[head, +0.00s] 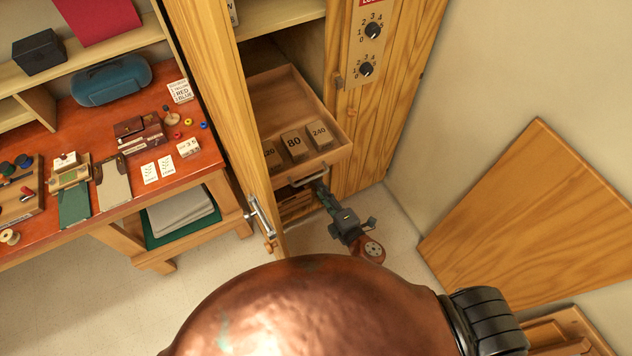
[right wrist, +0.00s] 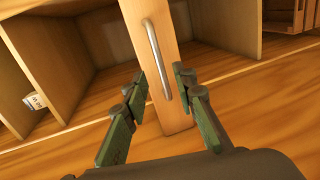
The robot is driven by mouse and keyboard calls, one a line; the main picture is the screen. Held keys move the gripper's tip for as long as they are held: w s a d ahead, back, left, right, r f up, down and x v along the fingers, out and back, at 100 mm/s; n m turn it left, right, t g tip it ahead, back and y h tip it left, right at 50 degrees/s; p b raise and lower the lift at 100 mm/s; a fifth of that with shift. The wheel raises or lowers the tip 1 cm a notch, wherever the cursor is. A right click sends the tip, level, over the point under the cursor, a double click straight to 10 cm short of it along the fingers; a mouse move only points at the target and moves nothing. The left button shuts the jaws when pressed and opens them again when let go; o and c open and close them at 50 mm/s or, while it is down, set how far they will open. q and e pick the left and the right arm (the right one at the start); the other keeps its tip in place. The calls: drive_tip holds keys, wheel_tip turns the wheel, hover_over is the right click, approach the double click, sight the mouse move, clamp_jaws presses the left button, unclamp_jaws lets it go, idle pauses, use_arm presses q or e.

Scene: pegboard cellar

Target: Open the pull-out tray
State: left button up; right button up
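The pull-out tray (head: 330,156) is a wooden drawer in the tall cabinet. It sticks out of the cabinet, and number blocks lie inside it. Its metal bar handle (head: 311,178) is on the front face; in the right wrist view the handle (right wrist: 157,60) runs along a wooden front panel. My right gripper (head: 324,190) is right by the handle. In the right wrist view my right gripper (right wrist: 160,77) has its green fingers apart, one on each side of the lower handle end, with gaps visible. My left gripper is not in view.
The cabinet door (head: 225,90) stands open at left, its handle (head: 261,217) facing out. Two dials (head: 372,31) sit on the cabinet front at right. A red-topped workbench (head: 110,180) with small items is at left. A wooden panel (head: 540,220) leans at right.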

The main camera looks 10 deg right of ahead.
drive_tip(key=shift+v, duration=2.2)
drive_tip(key=s+d+f+m+g+h, duration=0.1)
drive_tip(key=s+d+f+m+g, duration=0.3)
drive_tip(key=f, duration=0.9)
drive_tip(key=s+d+f+m+g+h+b, duration=0.15)
drive_tip(key=d+f, duration=0.45)
drive_tip(key=f, duration=0.7)
drive_tip(key=s+d+f+m+g+h, duration=0.15)
drive_tip(key=d+f+m, duration=0.3)
drive_tip(key=f, duration=0.85)
drive_tip(key=s+d+f+m+g, duration=0.3)
drive_tip(key=s+d+f, duration=0.1)
drive_tip(key=s+f, duration=0.85)
use_arm(q)
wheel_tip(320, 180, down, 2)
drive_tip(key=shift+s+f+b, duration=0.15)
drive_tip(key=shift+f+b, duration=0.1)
drive_tip(key=shift+b, duration=0.2)
use_arm(e)
drive_tip(key=s+f+m+g, duration=0.2)
drive_tip(key=s+f+m, duration=0.1)
drive_tip(key=s, duration=0.7)
drive_tip(key=s+f+m+g, duration=0.2)
drive_tip(key=s+f, duration=0.4)
drive_tip(key=s, duration=0.5)
drive_tip(key=shift+f+m, duration=0.2)
drive_tip(key=shift+m, duration=0.5)
